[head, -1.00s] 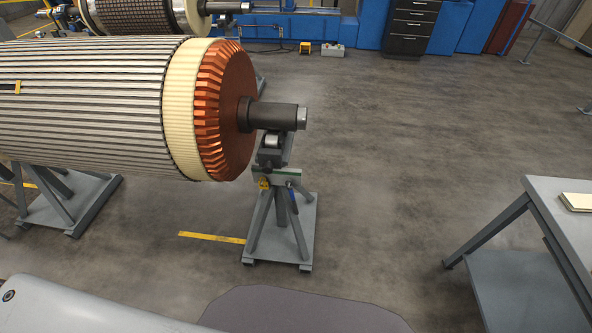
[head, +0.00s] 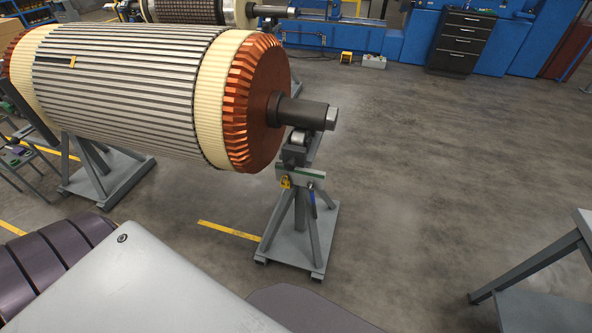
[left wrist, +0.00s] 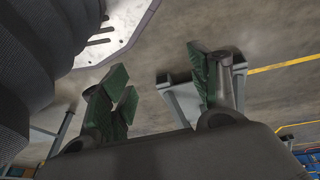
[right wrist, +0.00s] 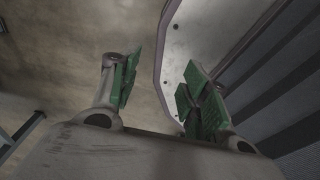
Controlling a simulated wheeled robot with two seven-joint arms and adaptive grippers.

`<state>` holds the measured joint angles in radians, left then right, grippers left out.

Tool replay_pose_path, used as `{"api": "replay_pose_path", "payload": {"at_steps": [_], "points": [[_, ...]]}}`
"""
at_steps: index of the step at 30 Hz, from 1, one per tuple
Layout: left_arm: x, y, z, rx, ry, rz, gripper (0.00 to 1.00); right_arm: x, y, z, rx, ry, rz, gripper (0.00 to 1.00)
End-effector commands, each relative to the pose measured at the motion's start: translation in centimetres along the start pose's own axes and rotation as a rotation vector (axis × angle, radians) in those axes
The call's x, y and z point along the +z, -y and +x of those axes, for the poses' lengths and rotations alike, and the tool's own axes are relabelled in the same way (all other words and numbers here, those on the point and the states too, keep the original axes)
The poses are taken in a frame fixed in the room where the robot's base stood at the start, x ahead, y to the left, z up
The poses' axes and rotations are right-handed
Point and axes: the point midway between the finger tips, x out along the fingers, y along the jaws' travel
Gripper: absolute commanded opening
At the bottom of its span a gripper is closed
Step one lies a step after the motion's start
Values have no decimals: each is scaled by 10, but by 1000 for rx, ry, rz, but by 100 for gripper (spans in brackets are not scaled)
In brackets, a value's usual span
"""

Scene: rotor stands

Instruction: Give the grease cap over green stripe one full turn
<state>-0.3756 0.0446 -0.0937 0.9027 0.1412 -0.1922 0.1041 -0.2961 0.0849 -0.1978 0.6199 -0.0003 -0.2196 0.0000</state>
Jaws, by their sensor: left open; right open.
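The rotor stand (head: 300,225) holds up the near end of the shaft (head: 305,111) in the head view. A green stripe (head: 290,172) runs along the pale crossbar at its top. A small yellow piece (head: 285,182) and a small blue piece (head: 312,198) hang near the crossbar. The grease cap is too small to make out for certain. My left gripper (left wrist: 162,78) is open and empty, above the floor in the left wrist view. My right gripper (right wrist: 162,80) is open and empty in the right wrist view. Neither gripper shows in the head view.
A large rotor (head: 130,90) with a copper end (head: 262,100) lies across the left. A grey table (head: 535,265) stands at the lower right. Blue cabinets (head: 510,50) line the back. The floor (head: 420,170) right of the stand is clear.

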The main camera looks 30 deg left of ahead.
Motion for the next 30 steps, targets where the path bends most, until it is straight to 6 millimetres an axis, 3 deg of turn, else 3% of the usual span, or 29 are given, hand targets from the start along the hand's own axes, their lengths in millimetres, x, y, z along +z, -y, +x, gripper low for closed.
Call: {"api": "replay_pose_path", "payload": {"at_steps": [6,14,24,30], "points": [[-76,-7,3,45,-157,-238,61,0,2,21,-2,-2,0,46],[-176,-8,-21,146,-351,-583,61,2,-9,37,10,-2,-4,46],[-300,3,-89,393,-577,-1088,61,3,-19,51,21,-2,-5,46],[-354,11,-137,583,-657,-1365,61,3,-15,57,17,-3,-4,46]]}}
